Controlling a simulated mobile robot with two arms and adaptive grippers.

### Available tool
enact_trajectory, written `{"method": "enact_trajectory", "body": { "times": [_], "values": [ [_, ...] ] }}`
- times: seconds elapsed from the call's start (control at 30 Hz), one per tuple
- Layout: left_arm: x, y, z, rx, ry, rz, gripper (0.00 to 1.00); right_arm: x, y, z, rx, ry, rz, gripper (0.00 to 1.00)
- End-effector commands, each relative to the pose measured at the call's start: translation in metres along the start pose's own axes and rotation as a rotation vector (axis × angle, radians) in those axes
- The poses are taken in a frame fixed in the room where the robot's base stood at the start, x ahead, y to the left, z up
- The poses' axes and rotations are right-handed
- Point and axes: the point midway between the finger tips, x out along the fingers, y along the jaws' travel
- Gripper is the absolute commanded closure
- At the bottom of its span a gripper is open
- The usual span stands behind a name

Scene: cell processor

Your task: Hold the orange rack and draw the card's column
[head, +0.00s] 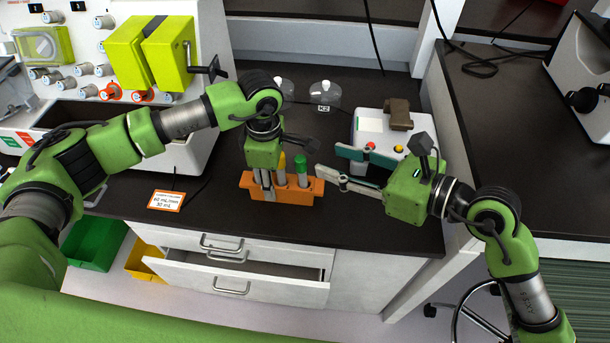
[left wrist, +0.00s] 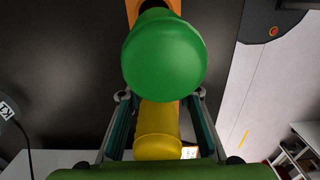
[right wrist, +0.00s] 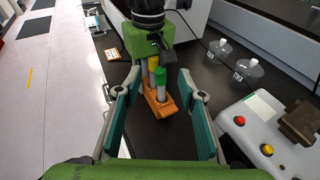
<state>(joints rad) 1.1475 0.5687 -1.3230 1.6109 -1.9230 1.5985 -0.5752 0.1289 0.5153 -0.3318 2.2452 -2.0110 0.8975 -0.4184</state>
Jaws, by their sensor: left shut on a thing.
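The orange rack (head: 308,195) stands on the dark bench and holds upright pale columns. A green-capped column (head: 301,166) is toward its right end; it also shows in the right wrist view (right wrist: 160,76). A yellow-capped column (head: 281,166) stands to its left. My left gripper (head: 266,188) points down at the rack's left part and is shut on the rack; its fingers flank orange in the left wrist view (left wrist: 160,97). My right gripper (head: 318,158) is open and empty, right of the green-capped column. A white card with an orange border (head: 165,200) lies left of the rack; its text is small.
A white control box (head: 370,125) with red and yellow buttons stands behind my right gripper. Clear domed bottles (head: 325,95) stand at the back. A large white machine (head: 215,50) is at the left. A drawer (head: 235,275) below the bench is partly open.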

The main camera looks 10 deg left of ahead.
Motion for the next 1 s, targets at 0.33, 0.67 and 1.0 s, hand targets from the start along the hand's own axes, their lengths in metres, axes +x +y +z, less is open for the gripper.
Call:
{"method": "enact_trajectory", "body": {
  "times": [0.33, 0.67, 1.0],
  "values": [
    [-0.001, 0.0, 0.002, 0.003, -0.005, 0.002, 1.0, 0.006, 0.0, -0.027, -0.002, -0.027, -0.001, 0.65],
    [-0.002, 0.001, 0.002, 0.002, -0.005, 0.004, 1.0, 0.018, -0.002, -0.049, -0.025, -0.059, -0.019, 0.65],
    [-0.002, 0.001, 0.002, 0.002, -0.004, 0.004, 1.0, 0.065, -0.002, -0.046, -0.026, -0.058, -0.017, 0.65]
  ]
}}
